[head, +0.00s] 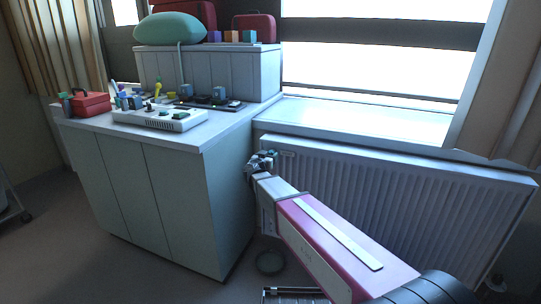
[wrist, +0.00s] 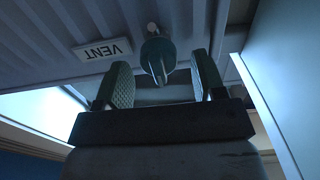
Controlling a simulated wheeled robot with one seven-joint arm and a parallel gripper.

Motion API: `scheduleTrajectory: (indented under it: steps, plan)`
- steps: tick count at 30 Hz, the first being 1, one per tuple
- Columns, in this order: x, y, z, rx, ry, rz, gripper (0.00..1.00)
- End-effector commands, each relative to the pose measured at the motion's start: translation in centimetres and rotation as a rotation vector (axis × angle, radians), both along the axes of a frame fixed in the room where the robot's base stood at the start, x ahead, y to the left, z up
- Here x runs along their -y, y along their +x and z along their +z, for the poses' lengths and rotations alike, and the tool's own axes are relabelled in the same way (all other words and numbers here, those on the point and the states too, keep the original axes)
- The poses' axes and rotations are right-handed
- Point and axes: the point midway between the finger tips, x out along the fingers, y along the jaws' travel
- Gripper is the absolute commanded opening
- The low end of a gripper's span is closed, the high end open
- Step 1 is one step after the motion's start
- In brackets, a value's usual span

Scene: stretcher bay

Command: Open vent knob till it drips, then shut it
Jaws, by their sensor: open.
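The vent knob (wrist: 157,54) is a teal round piece with a lighter bar across it. It sticks out of the radiator beside a white label reading VENT (wrist: 103,50), which appears upside down. My gripper (wrist: 160,62) is open, with one finger on each side of the knob and gaps visible between knob and fingers. In the head view my gripper (head: 262,160) is at the upper left end of the white radiator (head: 400,200), and the knob is hidden there. No drip is visible.
A white cabinet (head: 160,190) stands close to the left of my gripper, its top crowded with small items and a red box (head: 88,103). The window sill (head: 350,122) is above the radiator. A round dish (head: 270,262) lies on the floor below.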

Motion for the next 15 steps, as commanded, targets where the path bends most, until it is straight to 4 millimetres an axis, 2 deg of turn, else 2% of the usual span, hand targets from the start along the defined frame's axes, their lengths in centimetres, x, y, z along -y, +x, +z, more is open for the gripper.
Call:
scheduleTrajectory:
  steps: [1, 6, 15]
  plan:
    - [0.2, 0.9, 0.0, 0.0, 0.0, -0.001, 0.63]
    - [0.7, 2.0, 0.0, 0.0, 0.0, 0.0, 0.63]
    - [0.9, 2.3, 0.0, 0.0, -0.001, 0.0, 0.63]
